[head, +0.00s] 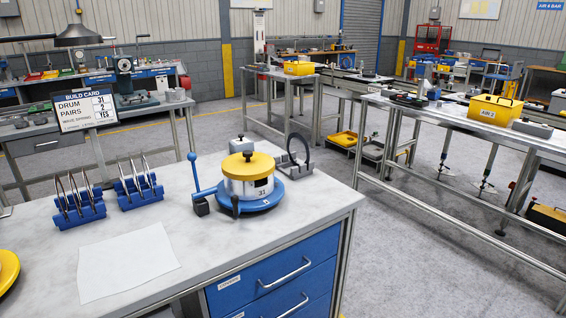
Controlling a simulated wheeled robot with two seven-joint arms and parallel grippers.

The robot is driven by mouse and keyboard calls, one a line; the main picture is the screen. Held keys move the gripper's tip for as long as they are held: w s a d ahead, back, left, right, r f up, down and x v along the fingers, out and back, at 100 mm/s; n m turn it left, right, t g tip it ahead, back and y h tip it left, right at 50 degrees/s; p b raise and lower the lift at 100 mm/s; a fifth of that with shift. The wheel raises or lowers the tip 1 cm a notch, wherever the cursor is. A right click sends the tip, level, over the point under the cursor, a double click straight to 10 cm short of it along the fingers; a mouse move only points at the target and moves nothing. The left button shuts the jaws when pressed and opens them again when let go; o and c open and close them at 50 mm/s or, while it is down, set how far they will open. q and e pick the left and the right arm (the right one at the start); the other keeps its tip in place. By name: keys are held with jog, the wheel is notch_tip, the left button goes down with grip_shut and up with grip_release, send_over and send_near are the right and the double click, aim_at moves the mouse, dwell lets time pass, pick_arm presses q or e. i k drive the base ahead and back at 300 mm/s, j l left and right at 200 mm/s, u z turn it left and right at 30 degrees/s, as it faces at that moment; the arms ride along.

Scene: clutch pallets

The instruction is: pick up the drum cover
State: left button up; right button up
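A yellow disc-shaped cover with a small knob (247,166) sits on top of a white drum (245,187) marked 31. I take this yellow disc to be the drum cover. The drum stands on a round blue base (262,202) on the grey-white workbench top (190,215), near its right end. A lever with a blue ball end (193,157) rises just left of the drum. Neither of my grippers is in the head view.
Two blue racks holding upright rings (79,208) (138,189) and a white sheet (127,262) lie left of the drum. A grey fixture with a dark ring (296,168) stands close behind it, right. A build card (85,108) reads drum 31, pairs 2. A yellow round part (6,272) is cut off at left.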

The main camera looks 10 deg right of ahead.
aim_at(246, 165)
jog(key=i+l, duration=0.2)
jog(key=l, duration=0.2)
jog(key=i+l, duration=0.2)
jog(key=l, duration=0.2)
jog(key=i+l+z, duration=0.1)
jog(key=l, duration=0.3)
jog(key=i+l, duration=0.3)
